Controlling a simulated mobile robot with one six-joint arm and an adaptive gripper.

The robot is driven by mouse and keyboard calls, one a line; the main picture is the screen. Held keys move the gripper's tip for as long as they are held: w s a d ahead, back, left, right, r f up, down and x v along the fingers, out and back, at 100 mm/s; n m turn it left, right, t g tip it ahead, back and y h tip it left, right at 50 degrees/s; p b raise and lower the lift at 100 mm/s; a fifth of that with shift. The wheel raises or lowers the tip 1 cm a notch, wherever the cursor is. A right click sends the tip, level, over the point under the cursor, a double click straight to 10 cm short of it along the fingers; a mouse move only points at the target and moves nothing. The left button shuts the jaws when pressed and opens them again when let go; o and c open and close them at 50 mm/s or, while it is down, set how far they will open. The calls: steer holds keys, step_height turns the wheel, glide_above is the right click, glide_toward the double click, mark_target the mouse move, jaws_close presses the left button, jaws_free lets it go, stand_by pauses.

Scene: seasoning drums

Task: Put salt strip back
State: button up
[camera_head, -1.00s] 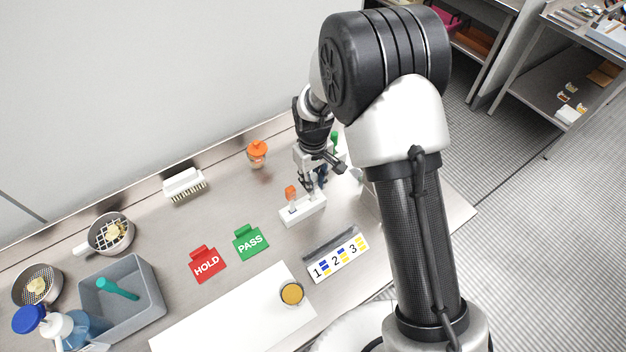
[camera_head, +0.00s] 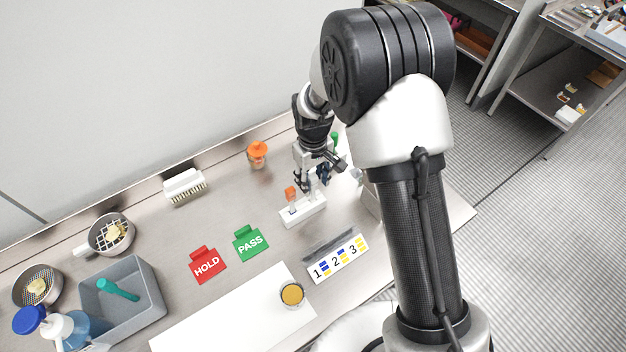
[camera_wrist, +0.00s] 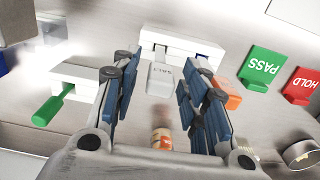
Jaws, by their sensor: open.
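The salt strip (camera_wrist: 161,78) is a pale tab lettered SALT. In the wrist view it sits at the white holder (camera_wrist: 190,38) and lies between my finger pads with gaps on both sides. How deep it sits in the holder cannot be told. My gripper (camera_wrist: 161,62) is open around it and empty. In the head view my gripper (camera_head: 318,178) is above the right end of the white holder (camera_head: 304,211), and the salt strip is hard to make out behind the fingers.
A green-handled tool (camera_wrist: 50,108) with a white block is on one side. An orange-capped shaker (camera_head: 257,154) stands at the back. The PASS sign (camera_head: 249,242), HOLD sign (camera_head: 206,265) and numbered rack (camera_head: 338,257) are in front. Bare bench lies left of the holder.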

step_height(320, 180, up, 11)
steer(key=p, duration=0.1)
steer(key=shift+r, duration=0.15)
steer(key=s+d+r+m+t, duration=0.1)
steer(key=s+d+r, duration=0.35)
steer(key=r, duration=0.25)
steer(key=s+d+r+m+t, duration=0.1)
steer(key=s+d+r+m, duration=0.1)
steer(key=s+d+r, duration=0.4)
steer(key=s+d+r+m+t, duration=0.1)
steer(key=s+d+r+m, duration=0.1)
steer(key=s, duration=0.5)
steer(key=s+d+r+m+t, duration=0.1)
steer(key=s+d+r, duration=0.1)
steer(key=s, duration=0.6)
steer(key=shift+s+r+m+t, duration=0.2)
steer(key=shift+r+m+t, duration=0.15)
steer(key=shift+r, duration=0.35)
steer(key=shift+f, duration=0.1)
